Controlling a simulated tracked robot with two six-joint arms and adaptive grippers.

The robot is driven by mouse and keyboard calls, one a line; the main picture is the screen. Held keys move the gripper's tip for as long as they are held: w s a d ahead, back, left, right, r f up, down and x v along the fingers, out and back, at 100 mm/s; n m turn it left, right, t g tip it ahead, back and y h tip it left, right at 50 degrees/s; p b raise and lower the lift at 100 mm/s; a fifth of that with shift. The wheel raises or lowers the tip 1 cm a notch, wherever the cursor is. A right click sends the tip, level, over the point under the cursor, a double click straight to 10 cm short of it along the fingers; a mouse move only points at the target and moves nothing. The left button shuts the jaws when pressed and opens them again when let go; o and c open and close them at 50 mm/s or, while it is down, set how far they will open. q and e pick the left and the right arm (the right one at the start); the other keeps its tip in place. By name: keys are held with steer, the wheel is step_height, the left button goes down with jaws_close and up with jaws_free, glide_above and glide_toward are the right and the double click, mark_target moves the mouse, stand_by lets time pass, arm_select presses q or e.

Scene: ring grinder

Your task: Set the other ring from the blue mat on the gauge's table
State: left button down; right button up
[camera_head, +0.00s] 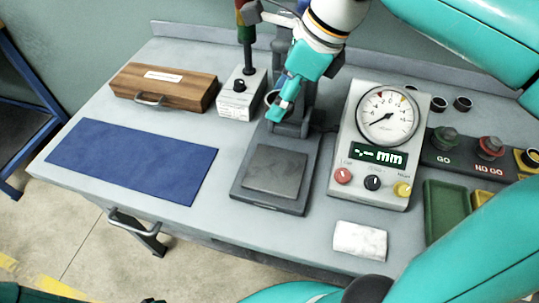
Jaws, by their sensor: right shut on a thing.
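The blue mat (135,160) lies flat on the left of the bench, and nothing lies on it. My right gripper (276,108) is shut on a metal ring (269,97), which stands out at the left of the fingertips. Gripper and ring appear above and behind the gauge's table (274,170), a grey square plate on a dark base. The plate's top is bare. The gauge's stand (292,122) is partly hidden behind the gripper. My left gripper is not in view.
A dial and display unit (376,150) stands right of the gauge. A wooden case (163,87) and a white box (242,96) stand behind. A white cloth (360,240) lies in front. Labelled GO and NO GO stations (464,155) and a green tray (446,210) are at right.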

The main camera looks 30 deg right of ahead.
mark_target(271, 168)
step_height(271, 168, down, 18)
steer(key=b, duration=0.3)
steer(key=shift+a, duration=0.15)
steer(key=shift+f, duration=0.1)
steer(key=shift+f, duration=0.1)
steer(key=o, duration=1.2)
steer(key=p+v, duration=0.1)
steer(key=v, duration=1.1)
steer(key=shift+w, duration=0.1)
